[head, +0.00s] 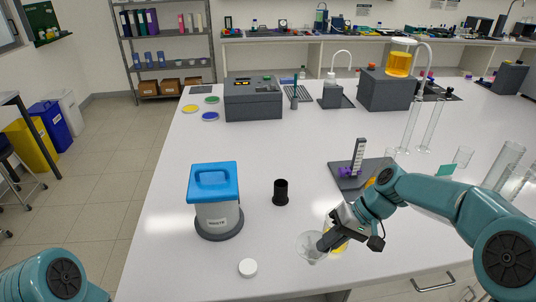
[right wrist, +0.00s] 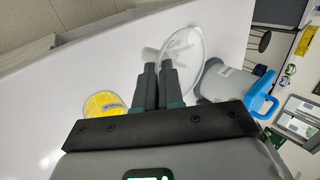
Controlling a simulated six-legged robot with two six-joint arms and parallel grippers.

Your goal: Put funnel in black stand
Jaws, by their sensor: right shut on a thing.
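The clear funnel (head: 312,246) is at the table's front edge area in the head view, wide mouth showing. My right gripper (head: 325,241) is shut on it at its side. In the right wrist view the funnel (right wrist: 183,48) shows just beyond the closed fingertips of my right gripper (right wrist: 158,68). The black stand (head: 281,193) is a small upright black cylinder on the white table, behind and left of the funnel and apart from it. Of my left arm only a link shows at the lower left; its gripper is out of view.
A blue-lidded waste bin (head: 217,214) stands left of the stand. A white cap (head: 248,267) lies near the front edge. The table between funnel and stand looks clear.

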